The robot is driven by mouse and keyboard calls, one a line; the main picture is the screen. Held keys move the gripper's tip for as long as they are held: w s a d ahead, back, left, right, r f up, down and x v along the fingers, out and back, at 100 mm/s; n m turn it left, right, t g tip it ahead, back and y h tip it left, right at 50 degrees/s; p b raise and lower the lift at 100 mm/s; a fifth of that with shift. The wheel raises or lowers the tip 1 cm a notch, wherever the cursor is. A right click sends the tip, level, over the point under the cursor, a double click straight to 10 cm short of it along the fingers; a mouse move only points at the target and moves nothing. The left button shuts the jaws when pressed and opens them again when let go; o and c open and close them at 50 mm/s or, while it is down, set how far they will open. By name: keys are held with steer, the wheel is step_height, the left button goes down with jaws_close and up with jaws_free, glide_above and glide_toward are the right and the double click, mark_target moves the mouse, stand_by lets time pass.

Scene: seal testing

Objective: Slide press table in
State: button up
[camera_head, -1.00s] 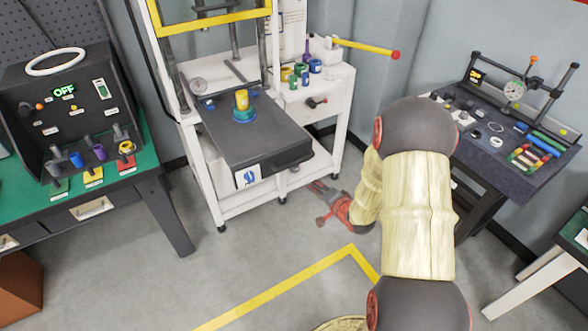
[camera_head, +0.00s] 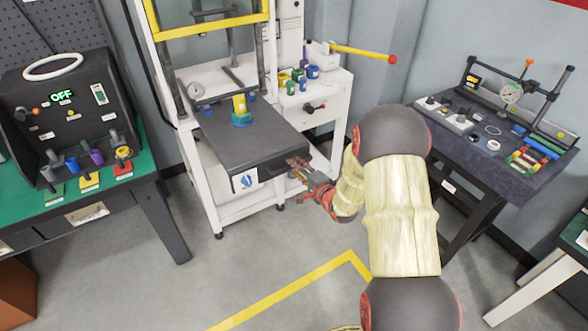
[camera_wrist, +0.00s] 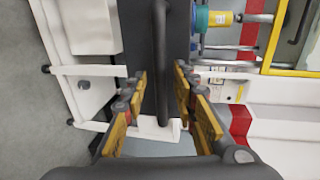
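The press table (camera_head: 225,145) is a dark flat plate that sticks out of the front of the white press frame (camera_head: 205,185). A yellow and blue-green cylinder (camera_head: 240,110) stands upright on it; the cylinder also shows in the wrist view (camera_wrist: 212,19). My gripper (camera_head: 297,165) is at the table's front edge and hides part of its handle. In the wrist view, the dark handle bar (camera_wrist: 160,45) runs between the fingers of my gripper (camera_wrist: 160,80). The fingers are open, with a visible gap on each side of the bar.
A side shelf (camera_head: 325,90) with small coloured parts and a yellow lever (camera_head: 362,51) stands right of the press. A green bench (camera_head: 140,180) is at left, a dark gauge bench (camera_head: 470,150) at right. Clear floor with yellow tape (camera_head: 290,295) lies in front.

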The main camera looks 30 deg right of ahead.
steer(key=shift+x, duration=0.75)
steer(key=c, duration=0.3)
steer(key=c, duration=0.4)
jaws_close()
